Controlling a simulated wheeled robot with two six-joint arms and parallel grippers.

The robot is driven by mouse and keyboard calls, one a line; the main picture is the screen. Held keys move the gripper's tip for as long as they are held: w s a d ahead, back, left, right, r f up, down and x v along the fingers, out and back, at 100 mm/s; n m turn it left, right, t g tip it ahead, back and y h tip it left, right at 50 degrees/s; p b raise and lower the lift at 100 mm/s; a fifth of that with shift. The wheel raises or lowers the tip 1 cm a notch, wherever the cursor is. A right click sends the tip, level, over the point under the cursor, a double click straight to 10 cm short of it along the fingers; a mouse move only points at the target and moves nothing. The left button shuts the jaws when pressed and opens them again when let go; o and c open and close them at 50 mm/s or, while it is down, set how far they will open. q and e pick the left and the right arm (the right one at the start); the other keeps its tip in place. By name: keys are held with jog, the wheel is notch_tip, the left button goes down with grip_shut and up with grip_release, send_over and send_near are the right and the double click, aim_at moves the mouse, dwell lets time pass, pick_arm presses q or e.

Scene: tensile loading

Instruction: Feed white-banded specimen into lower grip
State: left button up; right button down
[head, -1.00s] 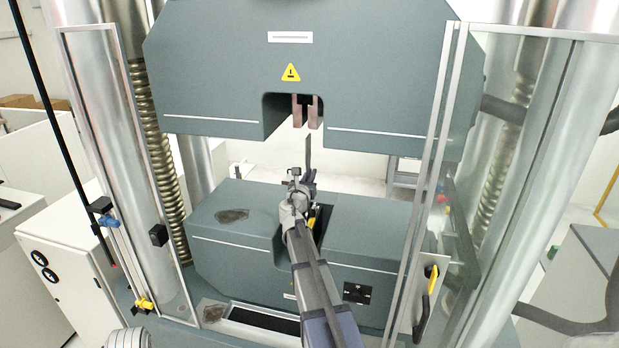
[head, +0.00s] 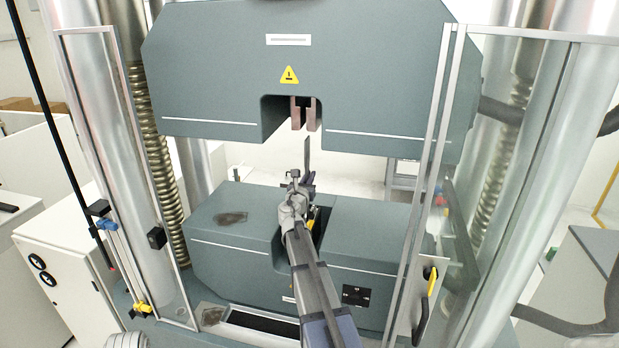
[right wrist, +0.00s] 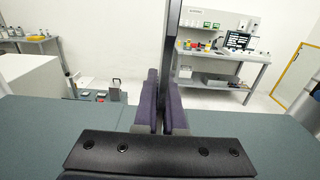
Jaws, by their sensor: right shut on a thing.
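A thin dark upright specimen (head: 307,153) rises from my right gripper (head: 302,182) in the head view. In the right wrist view the specimen (right wrist: 173,40) stands between the two purple fingers of the gripper (right wrist: 163,105), which is shut on it. No white band shows on the visible part. Its top end is below the copper-coloured upper grip jaws (head: 304,113), apart from them. The gripper is over the slot of the lower crosshead (head: 230,245). The lower grip is hidden behind my right arm.
The upper crosshead (head: 360,60) hangs above. Clear guard doors with metal frames stand at left (head: 118,170) and right (head: 432,150), with the gap between them open. Steel columns (head: 555,150) stand beyond. A workbench (right wrist: 215,58) is in the background.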

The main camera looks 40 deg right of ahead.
jog(key=shift+f, duration=0.2)
dwell(0.6)
jog(key=c, duration=0.9)
grip_release()
jog(key=shift+a, duration=0.1)
jog(key=v, duration=0.7)
jog(key=shift+s+a, duration=0.25)
jog(key=shift+s, duration=0.05)
